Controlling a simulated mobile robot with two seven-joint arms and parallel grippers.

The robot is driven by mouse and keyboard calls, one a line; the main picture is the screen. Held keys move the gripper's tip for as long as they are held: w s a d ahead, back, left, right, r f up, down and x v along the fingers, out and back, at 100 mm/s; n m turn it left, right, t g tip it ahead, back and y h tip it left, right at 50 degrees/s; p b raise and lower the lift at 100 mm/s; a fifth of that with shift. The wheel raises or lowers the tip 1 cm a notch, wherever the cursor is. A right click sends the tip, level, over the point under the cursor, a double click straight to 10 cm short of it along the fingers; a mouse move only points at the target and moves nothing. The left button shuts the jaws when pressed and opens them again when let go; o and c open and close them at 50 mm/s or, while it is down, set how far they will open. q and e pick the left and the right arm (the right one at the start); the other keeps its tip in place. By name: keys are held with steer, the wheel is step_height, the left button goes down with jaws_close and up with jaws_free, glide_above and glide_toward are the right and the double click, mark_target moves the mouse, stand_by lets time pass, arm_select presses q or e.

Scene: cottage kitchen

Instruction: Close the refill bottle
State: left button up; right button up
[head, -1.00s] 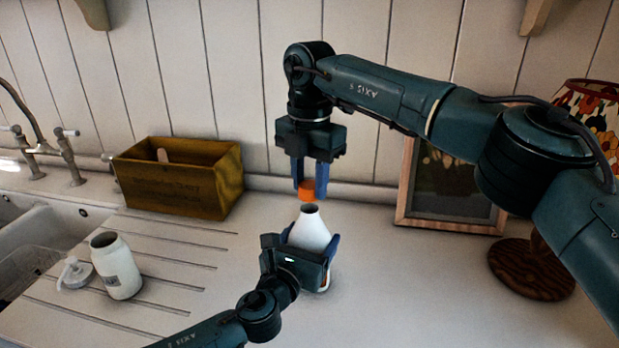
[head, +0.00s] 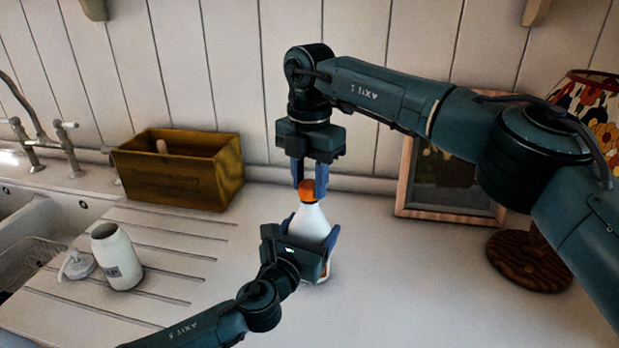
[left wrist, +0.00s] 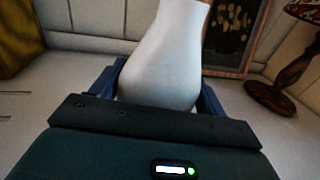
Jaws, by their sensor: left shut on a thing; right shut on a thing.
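The white refill bottle (head: 310,223) stands upright on the counter in the head view. My left gripper (head: 308,246) is shut around its body from the front. The bottle's white body also fills the middle of the left wrist view (left wrist: 165,60), between the blue fingers. The orange cap (head: 307,188) sits at the top of the bottle's neck, in line with it. My right gripper (head: 310,184) points down from above and is shut on the cap. The neck opening is hidden under the cap. Whether the thread is engaged cannot be seen.
A wooden box (head: 180,170) stands at the back left. A picture frame (head: 448,183) and a lamp (head: 530,262) stand at the right.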

steer(key=shift+f, duration=0.6)
arm_select(q)
steer(key=c, duration=0.5)
arm_select(e)
steer(key=m, duration=1.2)
steer(key=shift+m, duration=0.3)
steer(key=m, duration=0.3)
steer(key=shift+m, duration=0.3)
steer(key=o, duration=1)
steer(key=shift+c, duration=0.2)
